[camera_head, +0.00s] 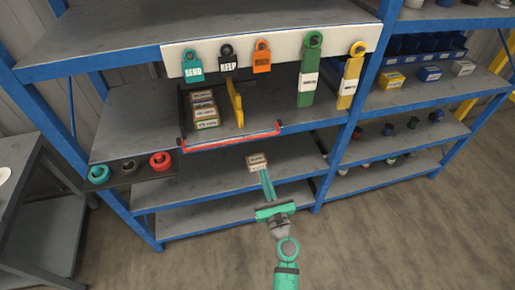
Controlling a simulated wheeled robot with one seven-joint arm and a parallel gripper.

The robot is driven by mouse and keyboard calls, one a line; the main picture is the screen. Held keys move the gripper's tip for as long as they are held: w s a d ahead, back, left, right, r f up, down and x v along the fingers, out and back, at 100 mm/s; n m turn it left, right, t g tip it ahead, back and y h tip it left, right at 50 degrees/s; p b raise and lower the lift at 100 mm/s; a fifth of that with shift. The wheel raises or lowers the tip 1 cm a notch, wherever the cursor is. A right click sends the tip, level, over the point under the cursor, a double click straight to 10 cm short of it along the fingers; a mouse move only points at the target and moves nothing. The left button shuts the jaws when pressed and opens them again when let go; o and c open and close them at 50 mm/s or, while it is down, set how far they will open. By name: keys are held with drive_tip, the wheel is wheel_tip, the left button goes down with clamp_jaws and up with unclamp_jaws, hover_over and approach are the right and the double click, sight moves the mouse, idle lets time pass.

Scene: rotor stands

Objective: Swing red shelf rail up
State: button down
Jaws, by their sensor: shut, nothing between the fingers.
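The red shelf rail (230,136) runs along the front edge of the middle shelf (122,125), low in front of a bay with several small labelled boxes (205,110). Its short turned-up ends show at left and right. My gripper (264,173) is shut and empty, below and in front of the rail's right half, apart from it in the picture. The fingers point away from me toward the shelves. A small labelled box (257,161) shows just past the fingertips, on or above the lower shelf; its exact contact with the fingers is hidden.
A yellow divider (236,103) stands right of the boxes. Labelled tags, such as the orange tag (262,60), hang from a white strip (175,58) above. Red and teal rings sit on a dark ledge (132,172) at left. A blue post (345,130) stands right.

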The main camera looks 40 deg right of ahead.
drive_tip(key=shift+s+f, duration=0.1)
drive_tip(key=shift+f, duration=0.2)
drive_tip(key=w+d+r, duration=0.4)
drive_tip(key=w+r, duration=0.1)
drive_tip(key=w, duration=0.4)
drive_tip(key=shift+w+r, duration=0.2)
idle(0.3)
drive_tip(key=shift+d, duration=0.15)
